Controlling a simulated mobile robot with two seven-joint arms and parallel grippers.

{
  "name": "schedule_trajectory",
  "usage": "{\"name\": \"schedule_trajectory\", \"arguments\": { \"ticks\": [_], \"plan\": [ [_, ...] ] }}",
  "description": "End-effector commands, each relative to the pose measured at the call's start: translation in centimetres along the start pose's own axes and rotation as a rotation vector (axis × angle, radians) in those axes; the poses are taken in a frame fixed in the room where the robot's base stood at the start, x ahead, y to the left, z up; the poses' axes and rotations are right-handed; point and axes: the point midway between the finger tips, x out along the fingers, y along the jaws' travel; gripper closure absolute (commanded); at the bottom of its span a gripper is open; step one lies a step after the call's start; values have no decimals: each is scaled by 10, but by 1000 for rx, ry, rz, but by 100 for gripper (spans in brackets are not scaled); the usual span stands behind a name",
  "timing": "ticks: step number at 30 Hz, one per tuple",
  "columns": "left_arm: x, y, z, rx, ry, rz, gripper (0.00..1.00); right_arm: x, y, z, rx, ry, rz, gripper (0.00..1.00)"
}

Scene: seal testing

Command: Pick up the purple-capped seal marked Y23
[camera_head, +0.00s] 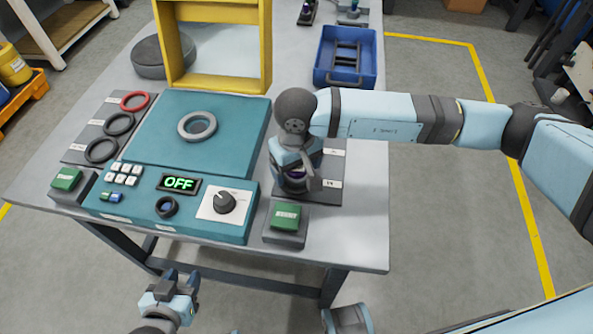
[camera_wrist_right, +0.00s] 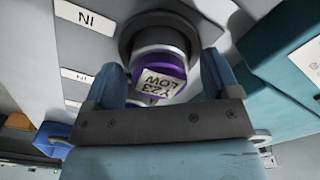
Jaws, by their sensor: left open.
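The purple-capped seal (camera_wrist_right: 160,75) has a white label reading Y23 LOW and sits in a dark round holder in the right wrist view. In the head view its purple part (camera_head: 296,174) shows only slightly under my right gripper (camera_head: 296,184). That gripper points down over the seal, with one finger on each side of the cap. In the right wrist view, narrow gaps show between the cap and the fingers (camera_wrist_right: 162,85), so it looks open around the seal. My left gripper (camera_head: 181,283) is open and empty, in front of the table and away from the seal.
The teal test unit (camera_head: 150,130) with a ring on top and an OFF display stands left of the seal. A green-button box (camera_head: 285,222) sits just in front. A yellow frame (camera_head: 215,86) and a blue bin (camera_head: 345,75) stand behind.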

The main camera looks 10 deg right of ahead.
Motion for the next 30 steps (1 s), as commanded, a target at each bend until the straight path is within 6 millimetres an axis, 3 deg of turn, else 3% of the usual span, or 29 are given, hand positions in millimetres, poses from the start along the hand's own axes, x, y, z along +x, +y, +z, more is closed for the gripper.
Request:
{"name": "schedule_trajectory", "arguments": {
  "ticks": [1, 7, 20, 26, 30],
  "plan": [
    [0, 0, 0, 0, 0, 0, 57, 0, 0, 0, 0, 0, 0, 30],
    [0, 0, 0, 0, 0, 0, 57, 0, 0, 0, 0, 0, 0, 76],
    [-1, 0, -1, 0, 0, 0, 57, -12, 0, -1, 0, 2, 0, 77],
    [-1, 0, -2, 2, -3, -2, 57, -46, 0, -1, -1, 5, 1, 77],
    [-1, 0, 0, 3, -9, -3, 57, -86, 0, -2, -2, 7, 0, 77]
  ]
}}
